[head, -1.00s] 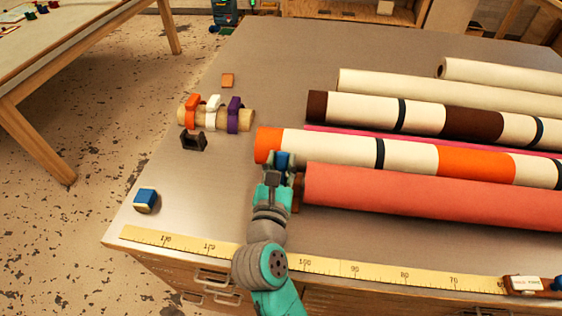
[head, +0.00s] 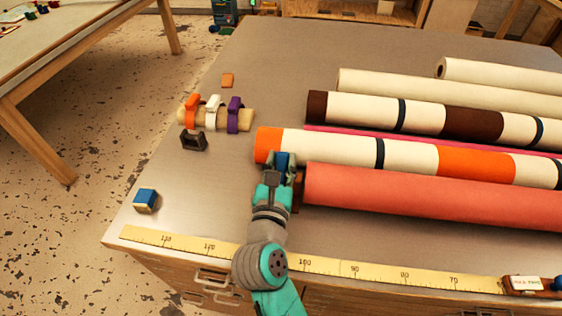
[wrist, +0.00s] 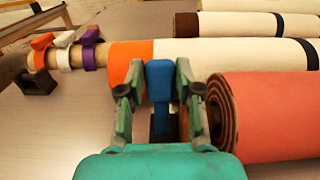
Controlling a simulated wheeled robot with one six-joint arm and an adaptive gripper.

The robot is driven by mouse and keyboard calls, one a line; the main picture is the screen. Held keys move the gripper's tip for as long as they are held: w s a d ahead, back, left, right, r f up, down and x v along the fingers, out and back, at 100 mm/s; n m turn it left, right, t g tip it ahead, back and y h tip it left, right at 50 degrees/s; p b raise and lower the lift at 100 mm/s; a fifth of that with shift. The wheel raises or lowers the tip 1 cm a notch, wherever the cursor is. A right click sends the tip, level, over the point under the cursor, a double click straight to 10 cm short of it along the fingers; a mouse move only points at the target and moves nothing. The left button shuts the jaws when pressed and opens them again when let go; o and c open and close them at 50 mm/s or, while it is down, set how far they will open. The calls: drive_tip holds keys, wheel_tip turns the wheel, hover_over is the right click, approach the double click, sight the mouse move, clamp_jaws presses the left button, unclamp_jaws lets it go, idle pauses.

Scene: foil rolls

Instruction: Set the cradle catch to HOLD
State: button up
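A blue upright piece (wrist: 160,82) stands between the fingers of my gripper (wrist: 160,75) in the wrist view, near the left end of the salmon roll (wrist: 268,112). In the head view the same blue piece (head: 283,160) shows at my gripper (head: 281,163), beside a brown end support (head: 298,190). The fingers lie close on both sides of it; I cannot tell whether they touch it.
An orange-and-cream roll (head: 330,145) lies just behind the gripper, with more rolls beyond. A wooden rod with orange, white and purple bands (head: 234,115) lies at left. A blue block (head: 145,200) and a yellow ruler (head: 350,272) lie near the front. The left tabletop is mostly clear.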

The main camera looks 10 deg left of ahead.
drive_tip(key=o, duration=0.3)
drive_tip(key=shift+s, duration=0.1)
drive_tip(key=s, duration=1.2)
drive_tip(key=shift+a, duration=0.2)
drive_tip(key=shift+w, duration=0.1)
